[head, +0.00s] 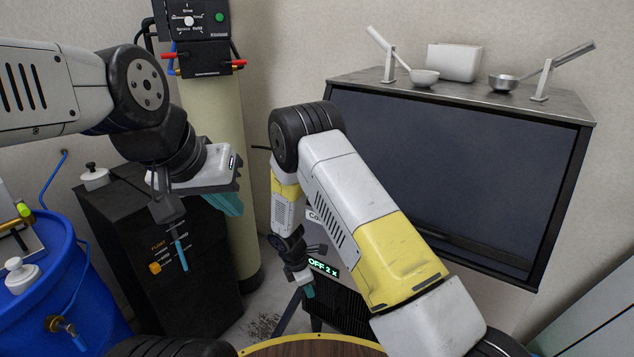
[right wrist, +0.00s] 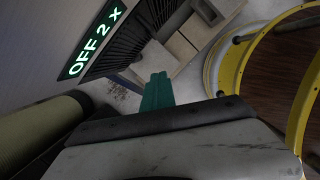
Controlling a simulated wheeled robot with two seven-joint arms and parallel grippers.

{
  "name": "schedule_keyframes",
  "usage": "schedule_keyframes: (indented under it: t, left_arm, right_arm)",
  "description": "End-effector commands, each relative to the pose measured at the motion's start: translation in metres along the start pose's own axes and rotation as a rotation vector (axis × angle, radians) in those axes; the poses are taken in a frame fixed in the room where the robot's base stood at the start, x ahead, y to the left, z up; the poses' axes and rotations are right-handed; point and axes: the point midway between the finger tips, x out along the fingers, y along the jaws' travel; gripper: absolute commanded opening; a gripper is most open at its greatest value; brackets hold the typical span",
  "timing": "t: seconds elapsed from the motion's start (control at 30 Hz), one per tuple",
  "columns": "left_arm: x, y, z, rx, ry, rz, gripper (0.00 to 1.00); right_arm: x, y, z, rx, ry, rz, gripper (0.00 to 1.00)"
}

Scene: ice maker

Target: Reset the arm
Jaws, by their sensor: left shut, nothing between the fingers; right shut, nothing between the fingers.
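My left gripper (head: 228,203) hangs at the left of the head view, in front of the black cabinet and tan cylinder. Its teal fingers are shut with nothing between them. My right arm is bent across the middle of the head view, in front of the ice maker (head: 450,165). My right gripper (head: 308,290) points down low beside the ice maker's lit "OFF 2 x" display (head: 323,267). Its teal fingers are shut and empty, and they also show in the right wrist view (right wrist: 157,92). The right arm hides part of the ice maker's front.
A blue barrel (head: 50,290) and a black cabinet (head: 160,285) stand at the left. A tan cylinder (head: 215,130) stands behind my left gripper. Scoops (head: 425,77) and a white box (head: 454,62) are on the ice maker's top. Little floor shows between them.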

Motion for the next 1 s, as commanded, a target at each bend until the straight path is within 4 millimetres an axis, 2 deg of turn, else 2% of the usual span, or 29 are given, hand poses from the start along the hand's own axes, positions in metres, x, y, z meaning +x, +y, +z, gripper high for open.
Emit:
schedule_keyframes:
  t: [0.13,0.23,0.4,0.47,0.7,0.8,1.0]
  left_arm:
    - [0.0,0.0,0.0,0.0,0.0,0.0,0.0]
    - [0.0,0.0,0.0,0.0,0.0,0.0,0.0]
    - [0.0,0.0,0.0,0.0,0.0,0.0,0.0]
    - [0.0,0.0,0.0,0.0,0.0,0.0,0.0]
    - [0.0,0.0,0.0,0.0,0.0,0.0,0.0]
    - [0.0,0.0,0.0,0.0,0.0,0.0,0.0]
    - [0.0,0.0,0.0,0.0,0.0,0.0,0.0]
  right_arm:
    - [-0.044,0.009,0.023,0.138,0.03,0.026,0.0]
    - [-0.092,0.011,0.048,0.297,0.067,0.048,0.0]
    - [-0.173,-0.002,0.093,0.583,0.144,0.078,0.0]
    - [-0.2,-0.011,0.108,0.678,0.173,0.088,0.0]
    - [-0.295,-0.064,0.159,1.047,0.297,0.12,0.0]
    - [-0.329,-0.092,0.175,1.191,0.353,0.134,0.0]
    - [-0.382,-0.156,0.195,1.465,0.47,0.156,0.0]
